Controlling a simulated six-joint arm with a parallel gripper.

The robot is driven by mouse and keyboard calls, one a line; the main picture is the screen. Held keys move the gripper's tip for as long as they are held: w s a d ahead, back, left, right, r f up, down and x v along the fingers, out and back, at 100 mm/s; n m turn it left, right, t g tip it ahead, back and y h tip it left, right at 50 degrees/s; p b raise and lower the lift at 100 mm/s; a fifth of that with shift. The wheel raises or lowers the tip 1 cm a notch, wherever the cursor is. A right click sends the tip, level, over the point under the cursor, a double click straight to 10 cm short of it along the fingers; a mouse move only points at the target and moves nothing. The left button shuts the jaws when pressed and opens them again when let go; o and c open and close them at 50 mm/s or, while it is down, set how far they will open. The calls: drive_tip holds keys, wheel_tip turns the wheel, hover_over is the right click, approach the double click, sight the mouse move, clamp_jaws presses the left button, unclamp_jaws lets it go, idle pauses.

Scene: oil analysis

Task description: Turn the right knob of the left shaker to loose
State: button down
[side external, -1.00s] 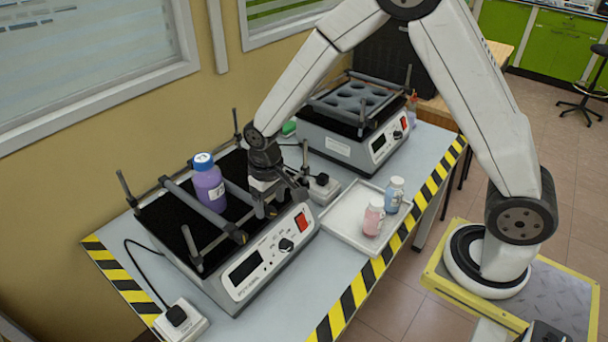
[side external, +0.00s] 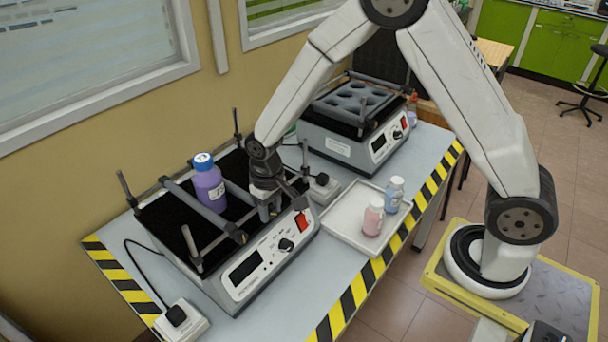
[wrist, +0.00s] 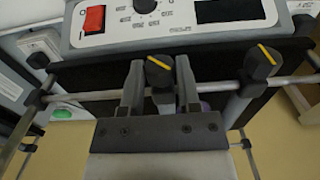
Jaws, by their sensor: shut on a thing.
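The left shaker (side external: 222,284) stands in front on the bench, with a black platform and clamp bars. Its right knob (wrist: 159,68), black with a yellow line, sits between my gripper's two fingers in the wrist view. My gripper (wrist: 160,80) is shut on this knob, pointing down in the side view (side external: 268,212), where the fingers largely hide the knob. The yellow line is slightly tilted in the wrist view. The other front knob (wrist: 263,60) has a more diagonal yellow line and is free; it also shows in the side view (side external: 238,236). A purple bottle (side external: 209,186) stands between the bars.
Upright posts (side external: 192,246) and bars rise around the platform. A white tray (side external: 345,222) with a pink bottle (side external: 373,219) and a blue-grey bottle (side external: 394,194) lies to the right. A second shaker (side external: 345,150) stands behind. Power sockets (side external: 181,319) flank the left shaker.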

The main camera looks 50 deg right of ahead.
drive_tip(key=shift+a+h, duration=0.1)
drive_tip(key=shift+h, duration=0.6)
drive_tip(key=shift+a+h, duration=0.2)
drive_tip(key=shift+h, duration=1.4)
drive_tip(key=shift+a+f+h, duration=0.1)
drive_tip(key=shift+h, duration=1)
drive_tip(key=shift+a+f+h, duration=0.1)
drive_tip(key=shift+h, duration=1)
drive_tip(key=shift+c, duration=1.6)
unclamp_jaws()
drive_tip(key=v, duration=0.7)
drive_tip(key=shift+a+r, duration=0.3)
